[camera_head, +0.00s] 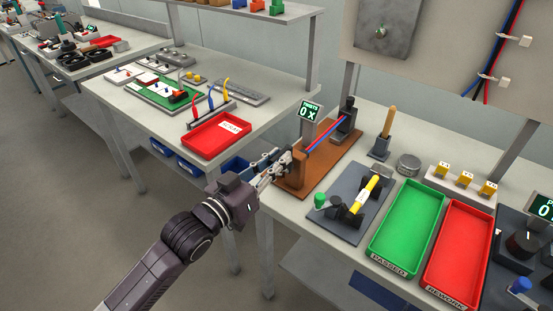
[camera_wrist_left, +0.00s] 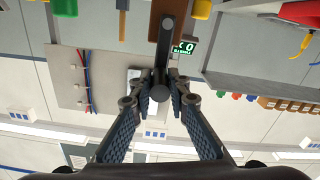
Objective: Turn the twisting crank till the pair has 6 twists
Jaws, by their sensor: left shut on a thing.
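The twisting jig has a brown base (camera_head: 336,160) at the left edge of the near bench. A red and blue wire pair (camera_head: 325,134) runs from its front block to a dark post (camera_head: 347,118) at the back; the wires look straight, side by side. The small display (camera_head: 309,111) reads TWISTS 0. My left gripper (camera_head: 280,164) is at the front block, shut on the crank, which it mostly hides in the head view. In the left wrist view the dark crank (camera_wrist_left: 166,35) reaches down between the fingers (camera_wrist_left: 159,92). My right gripper is not in view.
Right of the jig lie a dark fixture plate (camera_head: 340,226) with a yellow part, a green PASSED tray (camera_head: 381,257) and a red REWORK tray (camera_head: 440,284). A wooden-handled tool (camera_head: 388,125) stands behind. Another bench with a red tray (camera_head: 192,143) is at left.

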